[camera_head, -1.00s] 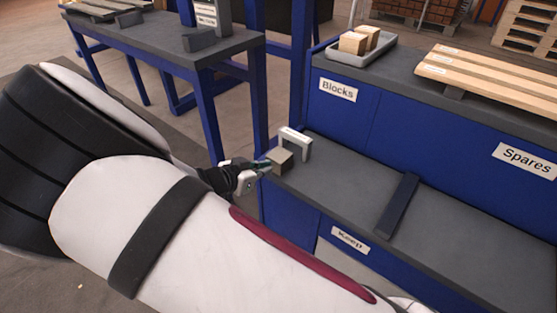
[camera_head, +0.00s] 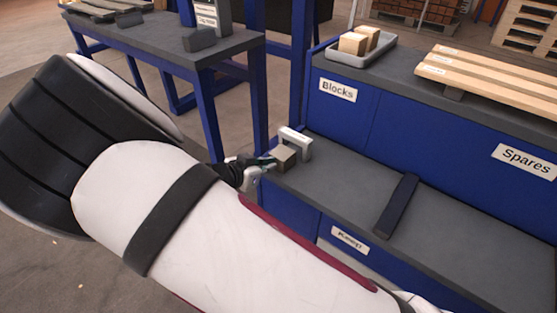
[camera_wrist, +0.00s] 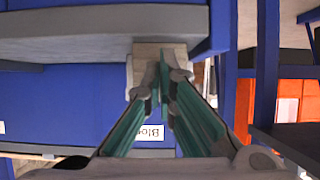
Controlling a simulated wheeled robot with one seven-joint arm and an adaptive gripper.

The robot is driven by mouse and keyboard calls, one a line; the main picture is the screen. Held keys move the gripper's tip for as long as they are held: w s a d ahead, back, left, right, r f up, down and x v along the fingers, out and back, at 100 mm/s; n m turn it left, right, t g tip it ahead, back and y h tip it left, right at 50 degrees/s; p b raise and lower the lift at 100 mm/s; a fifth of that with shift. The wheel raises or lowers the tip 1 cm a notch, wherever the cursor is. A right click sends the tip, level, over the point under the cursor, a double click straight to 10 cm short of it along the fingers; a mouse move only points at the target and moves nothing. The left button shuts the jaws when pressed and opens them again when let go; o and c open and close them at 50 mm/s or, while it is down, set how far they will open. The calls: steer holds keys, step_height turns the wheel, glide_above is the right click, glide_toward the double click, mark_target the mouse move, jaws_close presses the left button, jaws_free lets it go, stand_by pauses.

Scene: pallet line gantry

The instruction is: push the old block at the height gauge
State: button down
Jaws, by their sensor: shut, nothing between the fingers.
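The old block (camera_head: 285,156), grey-brown, sits at the left end of the grey lower bench, at the mouth of the height gauge. The height gauge (camera_head: 297,136) is a pale upright arch standing there. I cannot tell how far under the arch the block is. My gripper (camera_head: 271,163) is shut and empty, its fingertips at the block's left side, touching or nearly touching it. In the wrist view the block (camera_wrist: 147,52) shows just beyond the fingertips of my gripper (camera_wrist: 164,68), which hide part of it.
A dark bar (camera_head: 397,206) lies across the lower bench (camera_head: 340,185), with clear surface between it and the gauge. A grey tray (camera_head: 371,55) with two pale blocks and wooden slats (camera_head: 490,75) are on the higher bench behind. A separate table (camera_head: 160,45) stands at left.

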mark_target(277, 157)
steer(key=shift+w+d, duration=0.6)
steer(key=shift+w, duration=0.2)
steer(key=shift+w+d, duration=0.6)
steer(key=shift+w, duration=0.15)
steer(key=s+a+p, duration=0.3)
steer(key=s, duration=0.1)
steer(key=shift+s+a+p, duration=0.35)
steer(key=shift+s, duration=0.05)
stand_by(0.5)
steer(key=s+a+r+p, duration=0.2)
steer(key=s+r+p, duration=0.1)
steer(key=r+p, duration=0.7)
steer(key=shift+a, duration=0.25)
stand_by(0.4)
stand_by(0.3)
